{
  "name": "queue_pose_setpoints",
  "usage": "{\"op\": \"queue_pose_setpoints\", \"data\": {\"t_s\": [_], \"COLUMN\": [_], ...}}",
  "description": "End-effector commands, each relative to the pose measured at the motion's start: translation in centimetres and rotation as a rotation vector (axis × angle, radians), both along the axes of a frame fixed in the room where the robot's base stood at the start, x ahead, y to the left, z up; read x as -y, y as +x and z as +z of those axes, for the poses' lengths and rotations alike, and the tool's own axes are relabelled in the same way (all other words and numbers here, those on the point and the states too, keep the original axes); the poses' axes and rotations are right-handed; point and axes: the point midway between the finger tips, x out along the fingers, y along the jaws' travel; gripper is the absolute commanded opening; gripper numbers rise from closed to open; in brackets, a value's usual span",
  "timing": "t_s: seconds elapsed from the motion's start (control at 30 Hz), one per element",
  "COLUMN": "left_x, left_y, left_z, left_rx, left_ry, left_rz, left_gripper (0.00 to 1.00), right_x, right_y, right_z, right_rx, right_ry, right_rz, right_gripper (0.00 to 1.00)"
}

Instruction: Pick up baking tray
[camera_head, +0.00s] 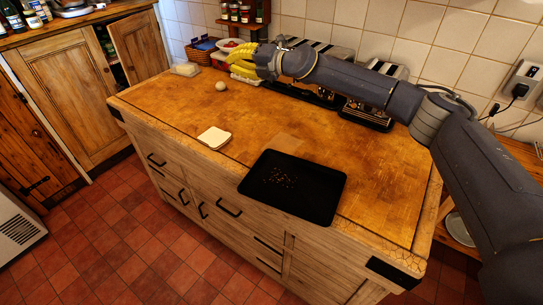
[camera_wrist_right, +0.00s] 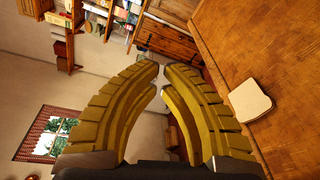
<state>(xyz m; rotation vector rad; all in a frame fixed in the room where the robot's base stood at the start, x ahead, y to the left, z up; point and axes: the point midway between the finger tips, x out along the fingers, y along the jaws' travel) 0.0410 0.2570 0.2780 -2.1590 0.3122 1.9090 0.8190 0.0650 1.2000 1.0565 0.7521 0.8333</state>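The baking tray (camera_head: 310,190) is black and flat, with light crumbs on it. It lies on the wooden worktop and its near side reaches out over the front edge. My right gripper (camera_head: 234,65), with yellow ribbed fingers, is over the back of the worktop, well away from the tray. In the right wrist view my right gripper (camera_wrist_right: 161,79) has its curved fingers a small gap apart at the tips, with nothing between them. The tray does not show in that view. My left gripper is not in view.
Dark appliances (camera_head: 365,115) stand along the tiled wall behind my right arm. The worktop around the tray is mostly clear.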

Motion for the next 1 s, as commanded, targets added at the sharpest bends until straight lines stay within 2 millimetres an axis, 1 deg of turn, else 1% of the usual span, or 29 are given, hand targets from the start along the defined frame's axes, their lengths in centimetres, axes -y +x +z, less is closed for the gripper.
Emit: {"op": "queue_pose_setpoints", "data": {"t_s": [0.03,0.1,0.17,0.23,0.3,0.37,0.4,0.47,0.5,0.6,0.7,0.8,0.9,1.0], "left_x": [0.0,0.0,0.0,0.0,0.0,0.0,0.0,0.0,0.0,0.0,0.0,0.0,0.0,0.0], "left_y": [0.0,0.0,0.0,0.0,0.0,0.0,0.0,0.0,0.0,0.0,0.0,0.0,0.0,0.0], "left_z": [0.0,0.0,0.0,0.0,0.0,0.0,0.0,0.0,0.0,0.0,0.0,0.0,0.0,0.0], "left_rx": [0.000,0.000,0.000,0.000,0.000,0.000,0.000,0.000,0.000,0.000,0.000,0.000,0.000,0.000], "left_ry": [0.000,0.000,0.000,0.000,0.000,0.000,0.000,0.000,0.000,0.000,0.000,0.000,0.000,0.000], "left_rz": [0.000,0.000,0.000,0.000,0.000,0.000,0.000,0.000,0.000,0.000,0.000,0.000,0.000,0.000], "left_gripper": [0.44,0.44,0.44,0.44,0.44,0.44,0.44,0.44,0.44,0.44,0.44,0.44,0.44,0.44], "right_x": [-0.3,-0.4,-0.2,0.5,1.7,2.9,3.8,5.3,6.4,8.9,11.1,12.6,13.0,13.1], "right_y": [-1.1,-2.7,-3.9,-5.1,-6.1,-6.9,-7.4,-8.0,-8.4,-9.2,-9.9,-10.8,-11.7,-12.0], "right_z": [-1.5,-3.9,-6.1,-8.5,-10.9,-12.8,-14.0,-15.5,-16.4,-18.1,-19.1,-19.6,-19.8,-19.9], "right_rx": [0.054,0.139,0.207,0.280,0.345,0.396,0.425,0.465,0.487,0.528,0.552,0.566,0.582,0.610], "right_ry": [-0.102,-0.257,-0.387,-0.537,-0.682,-0.802,-0.879,-0.988,-1.055,-1.196,-1.293,-1.340,-1.337,-1.333], "right_rz": [0.060,0.151,0.229,0.322,0.415,0.497,0.554,0.638,0.694,0.828,0.951,1.059,1.137,1.176], "right_gripper": [0.00,0.00,0.00,0.00,0.00,0.00,0.00,0.00,0.00,0.00,0.00,0.00,0.00,0.00]}}
